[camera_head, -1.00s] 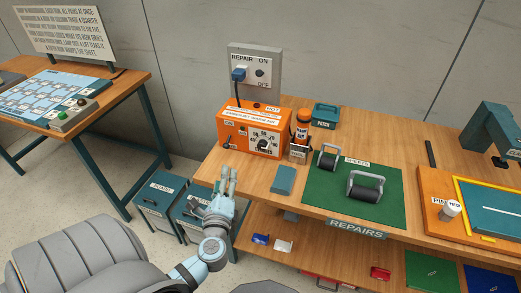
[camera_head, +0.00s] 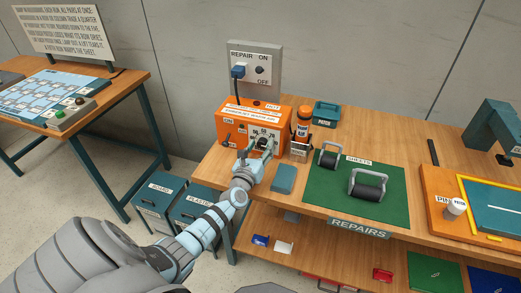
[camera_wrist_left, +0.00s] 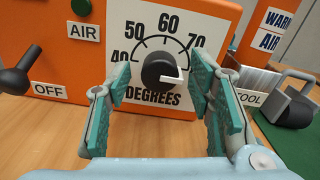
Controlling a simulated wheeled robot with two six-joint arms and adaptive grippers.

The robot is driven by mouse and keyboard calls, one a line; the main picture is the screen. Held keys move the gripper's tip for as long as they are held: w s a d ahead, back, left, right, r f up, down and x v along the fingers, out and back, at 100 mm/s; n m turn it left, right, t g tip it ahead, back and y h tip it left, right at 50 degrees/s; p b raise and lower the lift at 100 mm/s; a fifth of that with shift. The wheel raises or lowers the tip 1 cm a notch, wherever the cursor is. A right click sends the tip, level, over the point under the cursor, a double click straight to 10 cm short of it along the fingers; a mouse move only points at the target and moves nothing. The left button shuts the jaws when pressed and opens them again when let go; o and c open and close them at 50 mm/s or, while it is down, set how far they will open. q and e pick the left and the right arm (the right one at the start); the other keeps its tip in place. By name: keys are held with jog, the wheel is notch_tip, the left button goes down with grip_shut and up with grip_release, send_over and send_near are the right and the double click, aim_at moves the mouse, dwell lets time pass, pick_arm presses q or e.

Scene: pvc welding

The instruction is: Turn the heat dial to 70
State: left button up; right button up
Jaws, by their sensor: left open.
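The orange heater box (camera_head: 232,128) stands at the back left of the wooden bench. Its white dial plate (camera_wrist_left: 125,25) carries the numbers 40, 50, 60 and 70 in an arc above the word DEGREES. The black heat dial (camera_wrist_left: 155,70) sits at the plate's middle, with a white mark on its lower right side; I cannot tell its exact reading. My left gripper (camera_head: 255,155) is in front of the dial. In the left wrist view its fingers (camera_wrist_left: 166,98) are open, one on each side of the dial, with nothing between the pads. My right gripper is out of view.
A black AIR lever (camera_wrist_left: 18,75) sticks out left of the dial plate, by the OFF label. An orange-topped tool (camera_head: 303,118) in a holder stands right of the box.

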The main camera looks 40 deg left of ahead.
pick_arm(q)
jog(key=shift+c, duration=0.4)
grip_shut()
jog(key=shift+n, duration=0.4)
jog(key=n+b, duration=0.2)
jog(key=n, duration=0.1)
jog(key=shift+f, duration=0.1)
jog(key=n+b, duration=0.1)
jog(key=n, duration=0.4)
jog(key=shift+b, duration=0.4)
jog(key=shift+o, duration=0.4)
grip_release()
